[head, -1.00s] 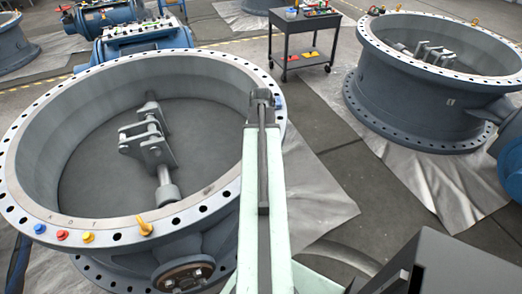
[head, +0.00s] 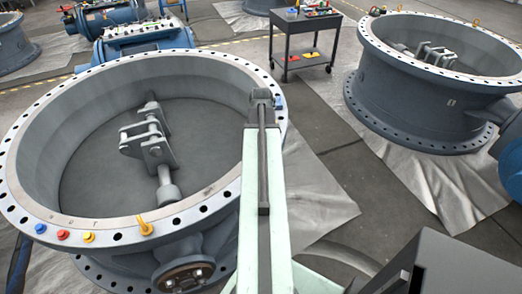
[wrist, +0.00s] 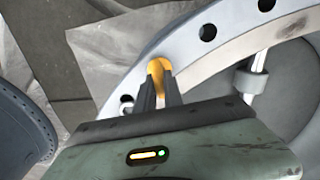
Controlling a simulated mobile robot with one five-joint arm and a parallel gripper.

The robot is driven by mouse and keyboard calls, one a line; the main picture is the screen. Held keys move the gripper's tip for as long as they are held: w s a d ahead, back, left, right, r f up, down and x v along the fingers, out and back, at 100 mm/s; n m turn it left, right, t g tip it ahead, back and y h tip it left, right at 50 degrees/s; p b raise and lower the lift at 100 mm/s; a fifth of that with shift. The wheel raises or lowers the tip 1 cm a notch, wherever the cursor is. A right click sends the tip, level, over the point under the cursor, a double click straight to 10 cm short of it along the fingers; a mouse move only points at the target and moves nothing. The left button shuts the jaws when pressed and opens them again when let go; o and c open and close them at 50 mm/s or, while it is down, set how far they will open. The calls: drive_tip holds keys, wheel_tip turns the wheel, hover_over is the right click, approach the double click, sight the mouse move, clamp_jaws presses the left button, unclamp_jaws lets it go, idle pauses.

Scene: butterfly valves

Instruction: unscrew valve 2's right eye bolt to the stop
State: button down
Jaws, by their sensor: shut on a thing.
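A large grey-blue valve (head: 215,200) stands on the left in the head view, its pale bolt-holed flange facing up. In the wrist view my gripper (wrist: 160,88) is shut on a yellow eye bolt (wrist: 157,66) at the flange (wrist: 228,47). The dark fingers cover its lower part, so its thread and seat are hidden. In the head view my own pale green arm crosses the right side of this valve, and the gripper and held bolt are hidden. Another yellow eye bolt (head: 146,227) stands on the near flange, apart from my arm.
Red (head: 63,234), blue and yellow caps sit on the near flange. A second large valve (head: 420,100) stands at the right on a grey sheet. A dark tool cart (head: 305,45) is at the back. Floor between the valves is clear.

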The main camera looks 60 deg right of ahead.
drive_tip(key=n, duration=0.5)
drive_tip(key=shift+w+n, duration=0.15)
drive_tip(key=shift+n, duration=0.15)
drive_tip(key=shift+a+n, duration=0.1)
drive_tip(key=shift+n, duration=2)
drive_tip(key=c, duration=1.5)
unclamp_jaws()
drive_tip(key=shift+o, duration=0.2)
